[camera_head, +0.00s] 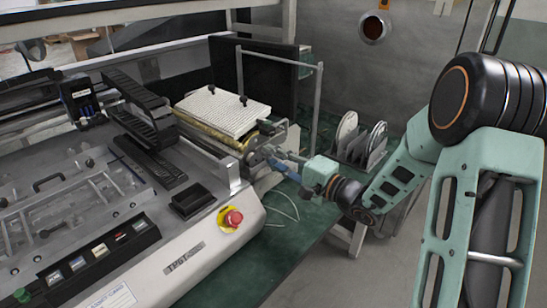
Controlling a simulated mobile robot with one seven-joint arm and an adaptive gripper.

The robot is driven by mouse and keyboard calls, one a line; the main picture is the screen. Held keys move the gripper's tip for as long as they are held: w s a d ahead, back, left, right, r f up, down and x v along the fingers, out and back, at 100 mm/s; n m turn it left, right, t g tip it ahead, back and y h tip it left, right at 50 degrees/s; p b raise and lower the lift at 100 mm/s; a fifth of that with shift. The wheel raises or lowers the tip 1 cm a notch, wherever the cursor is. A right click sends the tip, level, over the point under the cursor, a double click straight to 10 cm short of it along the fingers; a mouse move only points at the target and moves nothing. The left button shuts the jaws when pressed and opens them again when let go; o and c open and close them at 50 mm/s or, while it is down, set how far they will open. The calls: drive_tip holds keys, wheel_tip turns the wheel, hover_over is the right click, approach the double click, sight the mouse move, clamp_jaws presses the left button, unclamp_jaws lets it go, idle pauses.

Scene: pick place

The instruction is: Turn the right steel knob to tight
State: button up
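My gripper (274,160) is at the right side of a press-like fixture with a white ribbed top plate (224,109). My mint-green wrist is to the right of it, and the gripper points left toward the fixture's metal front corner (258,146). The fingers overlap grey and blue parts there. They are too small to tell whether they are open, shut or touching anything. I cannot make out the right steel knob. It may be hidden behind the gripper or blend with the metal parts.
A red emergency button (233,218) on a yellow base sits on the machine's front panel. A rack with round discs (362,140) stands behind my wrist. A metal frame (319,100) rises behind the fixture. The green bench (235,272) is mostly clear in front, with a loose thin cable.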

clamp_jaws()
drive_tip(key=shift+m, duration=2.3)
drive_tip(key=o, duration=0.6)
unclamp_jaws()
drive_tip(key=shift+c, duration=0.2)
drive_tip(key=shift+d, duration=0.1)
drive_tip(key=v, duration=1.2)
